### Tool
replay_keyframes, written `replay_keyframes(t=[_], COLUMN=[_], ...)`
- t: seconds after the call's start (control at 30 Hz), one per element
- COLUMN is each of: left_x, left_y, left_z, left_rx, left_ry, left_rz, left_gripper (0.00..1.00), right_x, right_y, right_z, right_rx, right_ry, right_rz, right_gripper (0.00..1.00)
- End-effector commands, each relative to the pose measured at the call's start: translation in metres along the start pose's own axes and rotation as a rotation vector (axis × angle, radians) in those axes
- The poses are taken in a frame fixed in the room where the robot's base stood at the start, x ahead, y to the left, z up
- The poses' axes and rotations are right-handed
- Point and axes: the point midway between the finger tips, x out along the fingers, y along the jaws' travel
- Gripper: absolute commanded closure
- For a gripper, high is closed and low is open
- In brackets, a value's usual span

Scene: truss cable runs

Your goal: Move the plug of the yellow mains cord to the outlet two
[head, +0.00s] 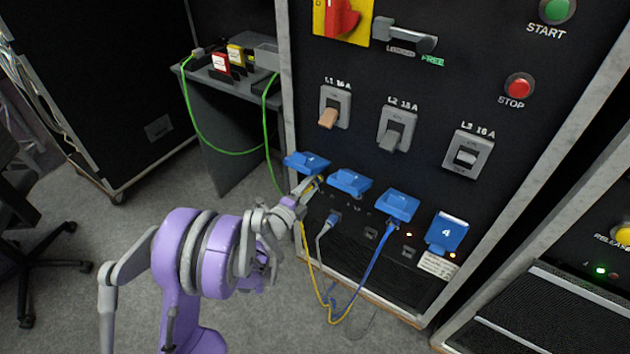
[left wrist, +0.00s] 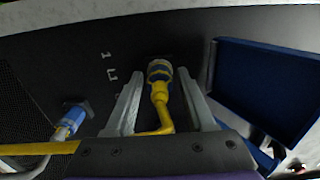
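In the head view my left gripper (head: 313,186) is at the panel, just below the leftmost blue lids. The yellow cord (head: 306,257) hangs from it toward the floor. Outlet two's lid (head: 350,181) appears to be the second blue lid from the left; the socket under it is hard to see. Whether the plug is seated or clear of the panel, I cannot tell. My right gripper is out of view.
A blue plug with a grey cord (head: 333,218) is low on the panel beside my gripper. A blue cord (head: 376,262) hangs from the third lid (head: 397,204). The fourth lid (head: 447,232) is at right. A green cord (head: 225,151) loops left of the panel.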

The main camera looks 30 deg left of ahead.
Motion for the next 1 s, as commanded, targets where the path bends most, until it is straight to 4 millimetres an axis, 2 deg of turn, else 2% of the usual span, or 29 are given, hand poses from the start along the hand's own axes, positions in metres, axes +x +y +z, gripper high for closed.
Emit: replay_keyframes(t=[0.03, 0.2, 0.27, 0.3, 0.47, 0.73, 1.0], left_x=[0.0000, 0.0001, 0.0001, 0.0001, 0.0001, 0.0005, 0.0007], left_y=[0.0000, 0.0000, 0.0000, 0.0000, -0.0001, 0.0000, -0.0002], left_z=[0.0000, 0.0000, 0.0000, 0.0000, 0.0000, 0.0000, 0.0001], left_rx=[0.000, 0.000, 0.000, 0.000, -0.007, -0.231, -0.248], left_ry=[0.000, 0.000, 0.000, 0.000, 0.000, 0.000, 0.000], left_rz=[0.000, 0.000, 0.000, 0.000, 0.000, 0.000, 0.000], left_gripper=[0.57, 0.87, 0.98, 1.00, 1.00, 1.00, 1.00], right_x=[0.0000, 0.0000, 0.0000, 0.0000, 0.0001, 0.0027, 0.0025], right_y=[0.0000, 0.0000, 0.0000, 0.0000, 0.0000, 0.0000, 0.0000], right_z=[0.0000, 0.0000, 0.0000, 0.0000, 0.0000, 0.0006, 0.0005], right_rx=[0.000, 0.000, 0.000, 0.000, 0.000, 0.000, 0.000], right_ry=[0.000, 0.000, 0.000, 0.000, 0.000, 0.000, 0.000], right_rz=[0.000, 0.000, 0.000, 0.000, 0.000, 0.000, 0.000], right_gripper=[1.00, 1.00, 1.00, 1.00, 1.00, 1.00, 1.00])
